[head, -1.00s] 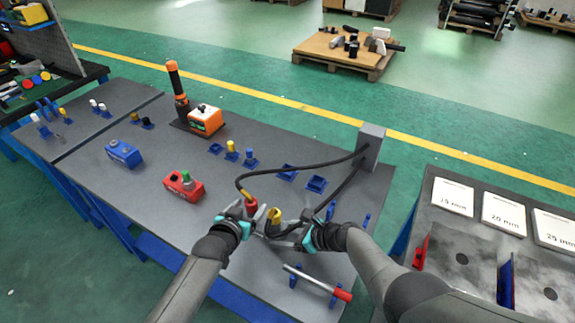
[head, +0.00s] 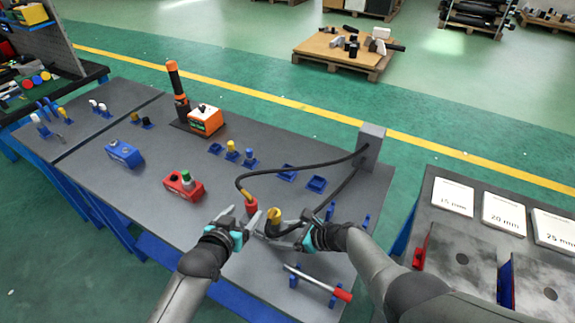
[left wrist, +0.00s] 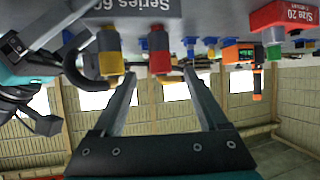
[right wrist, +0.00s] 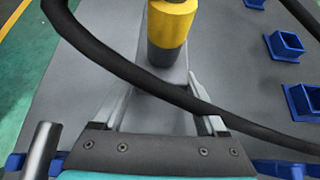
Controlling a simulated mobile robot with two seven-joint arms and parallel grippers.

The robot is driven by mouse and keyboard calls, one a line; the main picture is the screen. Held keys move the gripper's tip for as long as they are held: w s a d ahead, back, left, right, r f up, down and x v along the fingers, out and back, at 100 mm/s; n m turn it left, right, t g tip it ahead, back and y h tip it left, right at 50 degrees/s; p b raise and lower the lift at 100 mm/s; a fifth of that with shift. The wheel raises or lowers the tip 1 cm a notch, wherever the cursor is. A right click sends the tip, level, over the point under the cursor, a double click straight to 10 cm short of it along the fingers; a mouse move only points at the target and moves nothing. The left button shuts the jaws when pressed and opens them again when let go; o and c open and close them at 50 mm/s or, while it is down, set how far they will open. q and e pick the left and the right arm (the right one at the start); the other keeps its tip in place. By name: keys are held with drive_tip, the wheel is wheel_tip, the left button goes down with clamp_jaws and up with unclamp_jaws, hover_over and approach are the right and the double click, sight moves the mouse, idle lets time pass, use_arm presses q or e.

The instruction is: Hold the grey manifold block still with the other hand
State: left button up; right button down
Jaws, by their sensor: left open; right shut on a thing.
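The grey manifold block, marked "Series 60", shows along the top of the left wrist view (left wrist: 138,8). In the right wrist view its pale grey body (right wrist: 160,115) lies between my right fingers. My right gripper (head: 284,230) is shut on it. The red fitting (head: 251,207) and the yellow fitting (head: 274,215) stand at the block, with black hose at them. My left gripper (head: 243,215) is open and empty, just in front of the red fitting (left wrist: 159,50). In the head view the block is mostly hidden and blends into the grey table.
Black hoses (head: 295,166) loop from a grey post (head: 370,146) across the table (head: 110,190). A red-ended bar (head: 318,282) lies in blue holders near the front edge. A red block (head: 184,186), a blue block (head: 124,153) and small blue holders stand farther left and back.

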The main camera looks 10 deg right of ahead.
use_arm(q)
drive_tip(key=shift+s+a+r, duration=0.1)
drive_tip(key=shift+s, duration=0.05)
drive_tip(key=shift+s, duration=0.15)
drive_tip(key=v, duration=1.1)
drive_tip(key=shift+s+r, duration=0.25)
drive_tip(key=shift+s, duration=0.1)
drive_tip(key=shift+a, duration=0.15)
use_arm(e)
unclamp_jaws()
